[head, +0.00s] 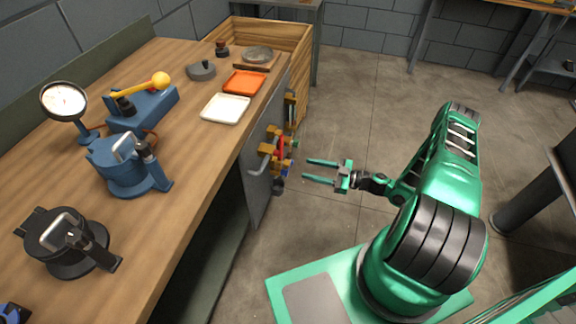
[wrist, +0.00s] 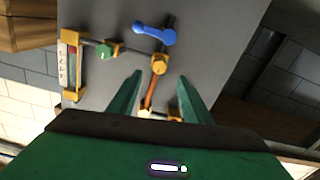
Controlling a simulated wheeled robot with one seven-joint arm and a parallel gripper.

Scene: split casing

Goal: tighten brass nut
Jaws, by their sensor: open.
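My gripper (head: 304,170) is open and empty, its two green fingers pointing left at the grey panel (head: 258,192) on the bench's side. In the wrist view my gripper (wrist: 160,75) faces the panel (wrist: 205,45). A brass-coloured fitting (wrist: 158,64) appears between the fingertips, at the top of an orange-red pipe (wrist: 150,92). Another brass-coloured piece shows low between the fingers, partly hidden. I cannot tell for sure which piece is the nut. In the head view a gap shows between the fingertips and the fittings.
The panel also carries a blue lever (wrist: 155,35), a green-handled valve (wrist: 105,51) and a brass-ended sight tube (wrist: 73,66). The wooden bench (head: 195,180) holds a gauge (head: 64,101), blue devices, an orange tray (head: 244,83) and a white tray (head: 226,109). Open floor lies around my arm.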

